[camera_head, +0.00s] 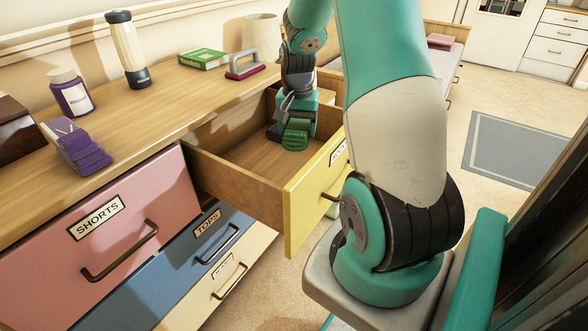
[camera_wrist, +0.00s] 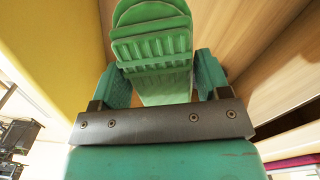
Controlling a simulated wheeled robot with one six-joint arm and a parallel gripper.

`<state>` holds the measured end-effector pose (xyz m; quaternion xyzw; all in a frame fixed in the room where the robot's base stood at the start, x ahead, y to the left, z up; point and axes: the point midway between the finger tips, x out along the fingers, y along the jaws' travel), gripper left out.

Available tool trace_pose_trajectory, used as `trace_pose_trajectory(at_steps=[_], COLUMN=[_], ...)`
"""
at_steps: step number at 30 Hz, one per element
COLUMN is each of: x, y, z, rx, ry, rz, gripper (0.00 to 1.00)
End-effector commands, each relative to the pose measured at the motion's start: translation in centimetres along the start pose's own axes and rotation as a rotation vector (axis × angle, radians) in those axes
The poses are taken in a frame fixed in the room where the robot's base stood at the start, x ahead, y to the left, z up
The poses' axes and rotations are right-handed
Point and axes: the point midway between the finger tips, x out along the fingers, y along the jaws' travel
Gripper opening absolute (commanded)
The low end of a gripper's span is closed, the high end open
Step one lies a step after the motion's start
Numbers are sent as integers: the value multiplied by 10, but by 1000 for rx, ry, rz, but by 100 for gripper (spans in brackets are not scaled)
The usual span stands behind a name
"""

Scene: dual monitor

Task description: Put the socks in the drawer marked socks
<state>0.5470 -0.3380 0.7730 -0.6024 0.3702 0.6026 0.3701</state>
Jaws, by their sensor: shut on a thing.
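My gripper (camera_head: 297,124) is inside the open yellow-fronted drawer (camera_head: 306,205), low over its wooden floor. It is shut on a folded green pair of socks (camera_head: 295,139); the ribbed green socks also show between the fingers in the wrist view (camera_wrist: 152,50). Whether the socks touch the drawer floor is not clear. The label on the yellow front is partly hidden by my arm, so I cannot read it fully. A folded purple pair of socks (camera_head: 78,147) lies on the dresser top (camera_head: 140,114) at the left.
The pink SHORTS drawer (camera_head: 150,215) and blue TOPS drawer (camera_head: 160,275) are shut. The yellow drawer's interior has bare floor to the left.

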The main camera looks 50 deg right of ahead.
Motion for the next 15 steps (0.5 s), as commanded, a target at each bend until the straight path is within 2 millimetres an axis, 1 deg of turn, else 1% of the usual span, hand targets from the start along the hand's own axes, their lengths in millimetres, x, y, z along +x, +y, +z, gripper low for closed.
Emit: trace_pose_trajectory(at_steps=[1, 3, 6, 9, 15], x=[19, 38, 59, 72, 85], y=[0, 0, 0, 0, 0], z=[1, 1, 1, 1, 0], rx=[-1, -1, -1, -2, -2], ry=[-5, -5, -3, -1, -1], rz=[3, 3, 2, 1, 0], gripper=[46, 46, 46, 46, 46])
